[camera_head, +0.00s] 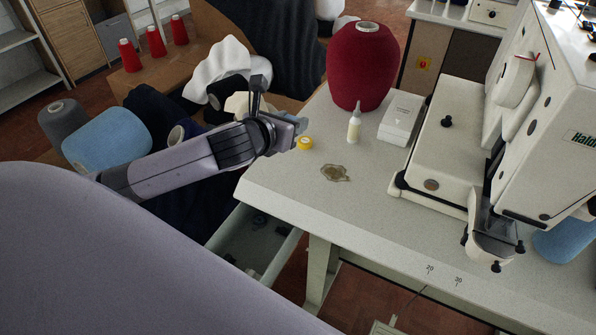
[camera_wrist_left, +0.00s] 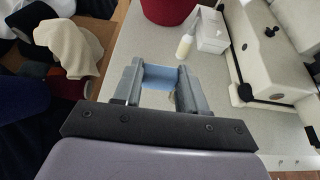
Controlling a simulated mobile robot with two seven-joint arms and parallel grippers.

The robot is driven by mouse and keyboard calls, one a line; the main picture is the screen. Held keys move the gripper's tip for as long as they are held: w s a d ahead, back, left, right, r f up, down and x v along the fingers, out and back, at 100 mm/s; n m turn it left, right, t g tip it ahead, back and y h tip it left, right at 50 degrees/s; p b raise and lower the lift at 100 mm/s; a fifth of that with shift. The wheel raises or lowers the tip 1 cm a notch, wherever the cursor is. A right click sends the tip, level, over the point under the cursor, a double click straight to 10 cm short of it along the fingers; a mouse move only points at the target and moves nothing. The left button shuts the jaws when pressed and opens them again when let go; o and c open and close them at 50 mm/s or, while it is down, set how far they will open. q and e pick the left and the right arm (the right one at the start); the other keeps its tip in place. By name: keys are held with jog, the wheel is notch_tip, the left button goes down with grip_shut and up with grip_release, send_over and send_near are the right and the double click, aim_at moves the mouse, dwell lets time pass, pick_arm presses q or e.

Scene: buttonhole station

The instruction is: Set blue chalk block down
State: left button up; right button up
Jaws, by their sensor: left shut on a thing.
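My left gripper (camera_head: 297,125) reaches in from the left, over the far left part of the sewing table (camera_head: 395,237). In the left wrist view the gripper (camera_wrist_left: 160,82) is shut on the blue chalk block (camera_wrist_left: 160,77), which shows as a blue face between the two fingers. In the head view the block is mostly hidden by the fingers. Whether it touches the tabletop cannot be told. My right gripper is not in view.
A yellow round item (camera_head: 305,143) lies beside the gripper. A flat brownish piece (camera_head: 335,173) lies nearer the front. A small bottle (camera_head: 354,124), a white box (camera_head: 400,118), a dark red cone (camera_head: 362,70) and the sewing machine (camera_head: 455,130) stand beyond. An open drawer (camera_head: 255,240) is below.

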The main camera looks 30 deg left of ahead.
pick_arm(q)
jog(key=b, duration=0.2)
send_over(291, 181)
notch_tip(291, 181, down, 11)
jog(key=shift+r, duration=0.1)
jog(key=shift+f+b, duration=0.35)
jog(key=shift+f, duration=1.85)
jog(key=shift+f, duration=0.15)
jog(key=o, duration=1)
